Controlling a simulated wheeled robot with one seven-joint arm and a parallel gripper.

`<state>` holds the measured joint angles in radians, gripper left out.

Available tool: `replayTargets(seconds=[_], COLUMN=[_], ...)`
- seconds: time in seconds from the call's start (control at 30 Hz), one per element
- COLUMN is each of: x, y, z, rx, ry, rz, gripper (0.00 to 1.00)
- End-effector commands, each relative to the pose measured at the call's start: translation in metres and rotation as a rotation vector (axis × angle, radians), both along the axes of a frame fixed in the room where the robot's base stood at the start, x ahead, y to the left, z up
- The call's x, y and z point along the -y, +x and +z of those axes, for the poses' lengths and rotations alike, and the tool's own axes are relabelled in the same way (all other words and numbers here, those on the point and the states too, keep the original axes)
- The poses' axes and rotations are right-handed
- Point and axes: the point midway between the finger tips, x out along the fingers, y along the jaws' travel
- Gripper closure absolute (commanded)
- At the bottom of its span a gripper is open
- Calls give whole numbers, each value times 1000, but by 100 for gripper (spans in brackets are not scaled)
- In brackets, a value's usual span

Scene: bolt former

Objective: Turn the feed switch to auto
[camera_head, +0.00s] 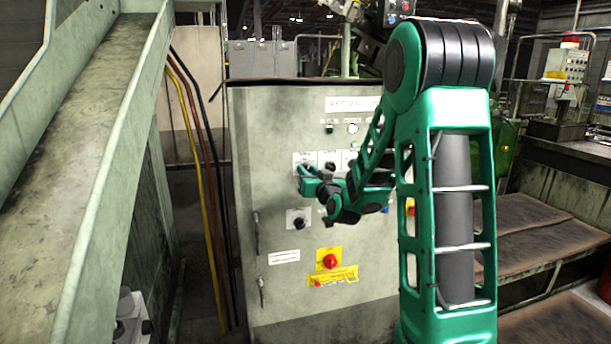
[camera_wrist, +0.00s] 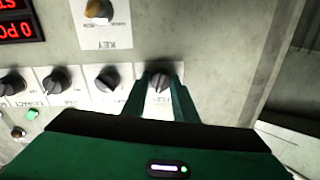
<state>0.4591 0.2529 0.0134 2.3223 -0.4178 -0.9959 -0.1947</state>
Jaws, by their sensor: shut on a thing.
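My gripper (camera_head: 303,172) is at the upper left of the grey control cabinet's front in the head view. In the wrist view, its two green fingers (camera_wrist: 161,100) close around the black rotary knob (camera_wrist: 160,82) at the right end of a row. This knob sits on a white label plate, and its pointer stands roughly upright in that view. I cannot read its label, so I cannot confirm by text that it is the feed switch. In the head view the gripper hides the knob.
Beside the held knob are other black knobs (camera_wrist: 108,79). A key switch (camera_wrist: 98,10) shows in the wrist view. The cabinet (camera_head: 265,130) also carries a red button (camera_head: 330,261) on yellow. A sloping metal chute (camera_head: 90,110) stands left, with hoses (camera_head: 205,180) between.

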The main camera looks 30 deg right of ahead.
Motion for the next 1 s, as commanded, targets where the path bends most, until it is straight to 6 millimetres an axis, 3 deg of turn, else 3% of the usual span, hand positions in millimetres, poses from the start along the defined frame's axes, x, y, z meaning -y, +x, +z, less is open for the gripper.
replayTargets(seconds=[0.5,1.0], x=[-5,-5], y=[1,1], z=[-1,-2], rx=[105,133], ry=[370,474], rz=[7,7], gripper=[96,96])
